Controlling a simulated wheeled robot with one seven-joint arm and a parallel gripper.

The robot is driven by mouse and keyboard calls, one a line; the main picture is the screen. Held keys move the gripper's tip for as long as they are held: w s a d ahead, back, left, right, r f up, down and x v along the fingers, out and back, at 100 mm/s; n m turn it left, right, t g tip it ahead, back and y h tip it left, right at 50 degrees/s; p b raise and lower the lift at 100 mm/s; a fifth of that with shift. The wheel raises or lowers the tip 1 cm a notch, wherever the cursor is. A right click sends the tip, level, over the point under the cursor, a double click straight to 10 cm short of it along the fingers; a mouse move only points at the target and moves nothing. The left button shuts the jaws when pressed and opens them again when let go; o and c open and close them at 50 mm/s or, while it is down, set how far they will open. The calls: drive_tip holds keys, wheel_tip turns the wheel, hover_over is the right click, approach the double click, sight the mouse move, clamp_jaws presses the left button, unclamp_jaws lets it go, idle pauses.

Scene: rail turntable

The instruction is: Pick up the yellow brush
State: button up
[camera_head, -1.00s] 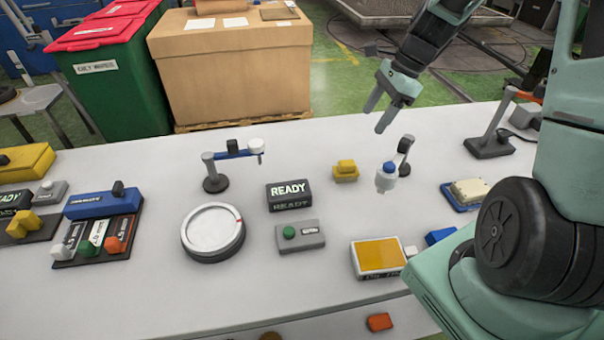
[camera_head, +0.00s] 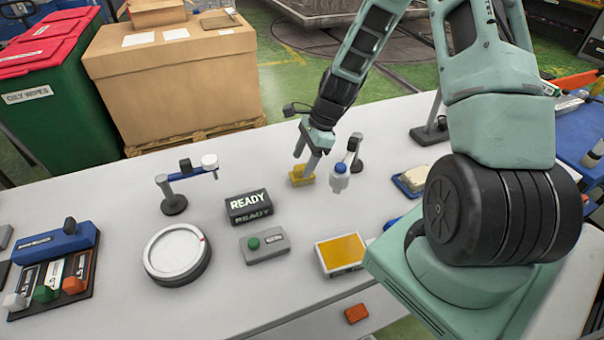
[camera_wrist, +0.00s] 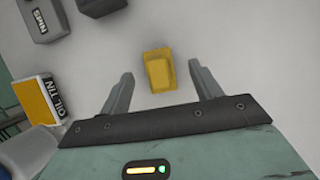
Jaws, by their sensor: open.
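The yellow brush (camera_head: 301,176) is a small block with a raised top, standing on the white table beyond the READY box. It also shows in the wrist view (camera_wrist: 159,72), upper centre, lying between the lines of my two fingers. My gripper (camera_head: 304,164) is open and empty, pointing down at the brush. In the wrist view one finger is left of the brush and one right, with a gap on each side. In the head view the fingers partly cover the brush. I cannot tell how far above the table the fingertips are.
A post with a blue-capped white bottle (camera_head: 340,177) stands close right of the brush. Nearby are the READY box (camera_head: 248,206), a green-button box (camera_head: 265,246), a yellow-faced oil tin (camera_head: 341,253) and a round turntable (camera_head: 176,252). The table behind the brush is bare.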

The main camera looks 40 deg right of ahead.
sight(302, 166)
drive_tip(key=shift+s+p+x, duration=0.2)
drive_tip(key=shift+p+x, duration=0.45)
drive_tip(key=shift+x, duration=1.65)
drive_tip(key=shift+d, duration=0.1)
drive_tip(key=c, duration=1.1)
